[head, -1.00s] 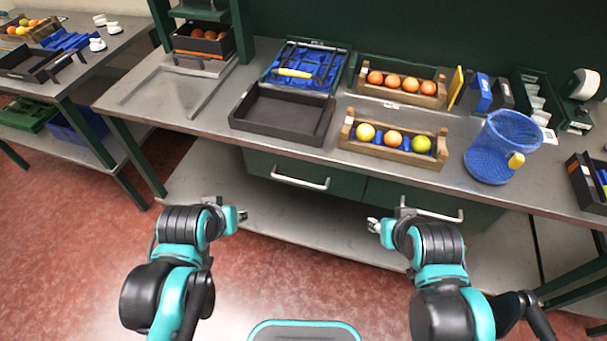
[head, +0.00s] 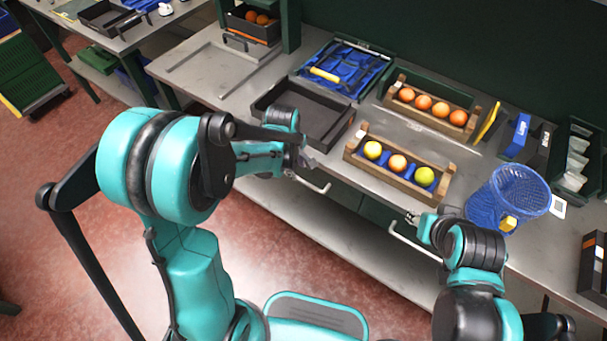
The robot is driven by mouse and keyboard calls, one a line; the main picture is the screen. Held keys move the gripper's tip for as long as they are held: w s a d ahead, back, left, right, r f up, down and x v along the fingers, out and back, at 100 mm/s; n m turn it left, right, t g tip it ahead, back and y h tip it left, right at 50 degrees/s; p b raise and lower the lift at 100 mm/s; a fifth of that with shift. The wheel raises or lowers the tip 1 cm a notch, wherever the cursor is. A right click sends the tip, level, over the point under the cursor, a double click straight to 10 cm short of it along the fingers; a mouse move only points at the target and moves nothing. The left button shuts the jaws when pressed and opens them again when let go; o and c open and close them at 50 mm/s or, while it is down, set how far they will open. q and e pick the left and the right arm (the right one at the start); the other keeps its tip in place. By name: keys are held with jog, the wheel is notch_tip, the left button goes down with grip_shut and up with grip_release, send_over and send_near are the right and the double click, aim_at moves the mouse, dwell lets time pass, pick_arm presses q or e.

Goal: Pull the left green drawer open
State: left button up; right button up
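The silver bar handle (head: 310,185) of the left green drawer shows just below the bench edge. Most of that drawer's front is hidden behind my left arm and below the bench edge; I cannot see any gap at it. My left gripper (head: 303,161) is at the bench edge, close to the handle's left end and a little above it. Whether it touches the handle, and whether its fingers are apart, I cannot tell. My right gripper (head: 413,218) is near the right drawer's handle (head: 412,246), above it; its fingers are too small to read.
On the bench (head: 215,85) are a black tray (head: 335,138), a blue tool tray (head: 365,75), a wooden crate with three fruits (head: 385,178), another crate of oranges (head: 440,124) and a blue mesh basket (head: 510,195). The red floor (head: 60,220) in front is clear.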

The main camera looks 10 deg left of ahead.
aim_at(300, 179)
pick_arm(q)
jog(key=f, duration=0.2)
jog(key=w+f+b, duration=0.1)
jog(key=f, duration=0.1)
jog(key=f+b, duration=0.1)
jog(key=f, duration=0.2)
jog(key=shift+w+d, duration=0.15)
jog(key=shift+d, duration=0.1)
jog(key=shift+r, duration=0.1)
grip_shut()
